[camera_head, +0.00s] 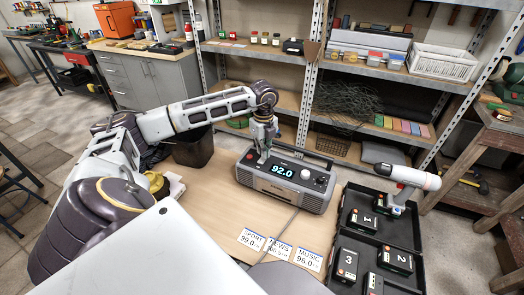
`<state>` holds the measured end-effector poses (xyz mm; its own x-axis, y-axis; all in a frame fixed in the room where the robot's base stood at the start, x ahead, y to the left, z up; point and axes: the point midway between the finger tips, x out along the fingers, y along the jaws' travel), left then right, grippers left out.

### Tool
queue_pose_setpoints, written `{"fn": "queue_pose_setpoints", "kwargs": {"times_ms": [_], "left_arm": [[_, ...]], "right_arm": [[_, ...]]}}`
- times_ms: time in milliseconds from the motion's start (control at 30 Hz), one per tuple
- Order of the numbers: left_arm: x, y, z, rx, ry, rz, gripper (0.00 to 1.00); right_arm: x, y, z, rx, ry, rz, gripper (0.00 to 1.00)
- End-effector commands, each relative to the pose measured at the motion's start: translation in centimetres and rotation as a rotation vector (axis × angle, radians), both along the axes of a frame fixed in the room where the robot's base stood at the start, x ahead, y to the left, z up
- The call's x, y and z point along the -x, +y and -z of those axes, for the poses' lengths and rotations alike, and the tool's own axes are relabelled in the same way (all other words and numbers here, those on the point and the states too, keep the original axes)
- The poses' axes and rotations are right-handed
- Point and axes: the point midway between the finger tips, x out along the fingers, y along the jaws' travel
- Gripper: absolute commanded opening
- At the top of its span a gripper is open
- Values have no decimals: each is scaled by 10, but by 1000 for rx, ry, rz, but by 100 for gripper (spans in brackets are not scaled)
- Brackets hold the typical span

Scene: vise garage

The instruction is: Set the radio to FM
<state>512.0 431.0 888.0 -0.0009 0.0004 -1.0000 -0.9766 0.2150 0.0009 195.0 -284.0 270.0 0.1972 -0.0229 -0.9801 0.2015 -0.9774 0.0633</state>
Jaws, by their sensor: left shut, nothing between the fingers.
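The radio (284,196) is a grey box with a dark carry handle, standing on the wooden table. Its lit display reads 92.0. A round light knob and smaller controls sit right of the display. My left gripper (264,157) is shut and empty, pointing down at the radio's top edge just left of the display. I cannot tell whether its tips touch the radio, and they hide a small part of it. Any FM marking is too small to read. My right gripper is not in view.
Station cards for SPORT (251,239), NEWS (279,249) and MUSIC (308,259) lie in front of the radio. A black case (405,232) with numbered batteries and a white drill (408,177) is on the right. A dark bin (190,148) stands left; metal shelves stand behind.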

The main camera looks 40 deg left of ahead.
Motion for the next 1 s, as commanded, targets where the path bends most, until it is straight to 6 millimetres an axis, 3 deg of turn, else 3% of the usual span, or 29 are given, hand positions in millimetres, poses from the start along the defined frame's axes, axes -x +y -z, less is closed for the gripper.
{"fn": "queue_pose_setpoints", "kwargs": {"times_ms": [1000], "left_arm": [[0,0,-49,0,-1,0,0]], "right_arm": [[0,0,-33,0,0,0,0]]}}
